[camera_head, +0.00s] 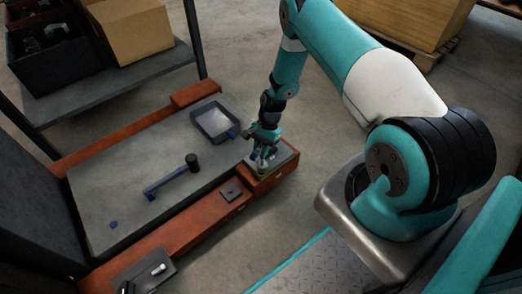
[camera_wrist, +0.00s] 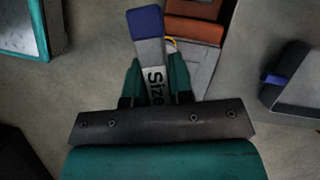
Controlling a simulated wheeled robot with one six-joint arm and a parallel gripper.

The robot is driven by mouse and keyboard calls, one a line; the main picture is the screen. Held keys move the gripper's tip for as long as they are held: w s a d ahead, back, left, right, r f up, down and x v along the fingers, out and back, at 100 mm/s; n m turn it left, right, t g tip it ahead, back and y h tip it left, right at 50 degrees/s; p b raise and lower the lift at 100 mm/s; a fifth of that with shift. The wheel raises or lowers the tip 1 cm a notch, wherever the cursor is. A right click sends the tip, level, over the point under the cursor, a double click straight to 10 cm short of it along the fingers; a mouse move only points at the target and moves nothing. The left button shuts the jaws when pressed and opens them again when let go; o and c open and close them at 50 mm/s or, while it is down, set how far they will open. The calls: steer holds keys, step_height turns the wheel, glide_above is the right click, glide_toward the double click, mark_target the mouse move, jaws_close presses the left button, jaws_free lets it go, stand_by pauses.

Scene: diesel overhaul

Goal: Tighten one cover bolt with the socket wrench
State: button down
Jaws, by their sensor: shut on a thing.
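My gripper (camera_head: 262,156) is low at the right end of the workbench, beside a grey tray. In the wrist view its two teal fingers (camera_wrist: 156,85) are shut on a flat bar (camera_wrist: 147,24). The bar has a blue end and a grey part with the printed word "Size"; I cannot tell for sure that it is the socket wrench. A long blue-handled tool with a black head (camera_head: 172,182) lies on the bench top. No cover bolt can be made out clearly; the gripper hides part of the bench end.
The grey workbench top (camera_head: 125,182) has an orange frame (camera_head: 190,225). The grey tray (camera_head: 215,122) stands at its far right. A small blue piece (camera_head: 113,225) lies near the left. A cardboard box (camera_head: 140,28) sits on a shelf behind. Much of the bench top is clear.

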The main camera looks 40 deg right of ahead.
steer(key=n+g, duration=0.1)
steer(key=n, duration=0.2)
steer(key=n+g+h+b, duration=0.1)
steer(key=n, duration=0.2)
steer(key=shift+s+n+h, duration=0.1)
steer(key=shift+n+h, duration=0.2)
steer(key=shift+n, duration=0.1)
steer(key=n+h, duration=0.1)
steer(key=n, duration=0.2)
steer(key=n+h, duration=0.1)
steer(key=n, duration=0.1)
steer(key=shift+s+d+n+g, duration=0.1)
steer(key=shift+s+n+g, duration=0.1)
steer(key=shift+n+g, duration=0.2)
steer(key=shift+f, duration=0.1)
